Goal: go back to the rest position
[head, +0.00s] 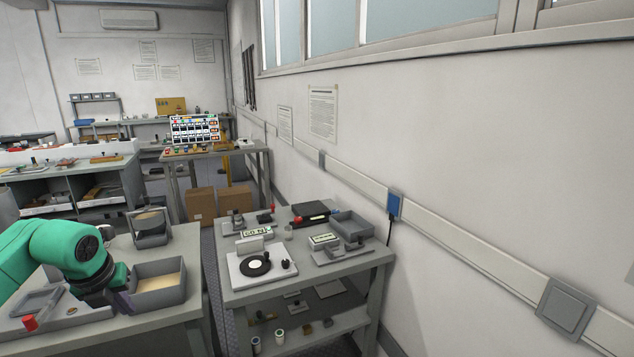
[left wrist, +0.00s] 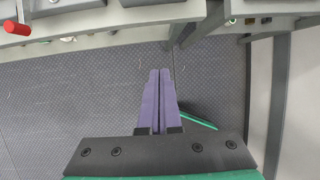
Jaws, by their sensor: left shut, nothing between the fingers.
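My left arm (head: 60,250) is green and comes in from the left in the head view. My left gripper (head: 124,303) points down beside a grey open bin (head: 160,268) on the near left table. In the left wrist view its purple fingers (left wrist: 160,74) lie together, shut, with nothing between them. Below them is dark patterned floor (left wrist: 80,100), with table edges at the top of that view. My right gripper is in neither view.
The near left table (head: 150,322) also holds a grey stand (head: 150,228) and a red-handled part (head: 30,323). A second table (head: 305,284) carries several instruments against the wall. A narrow floor gap (head: 210,280) lies between the tables. A colourful panel (head: 194,129) stands farther back.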

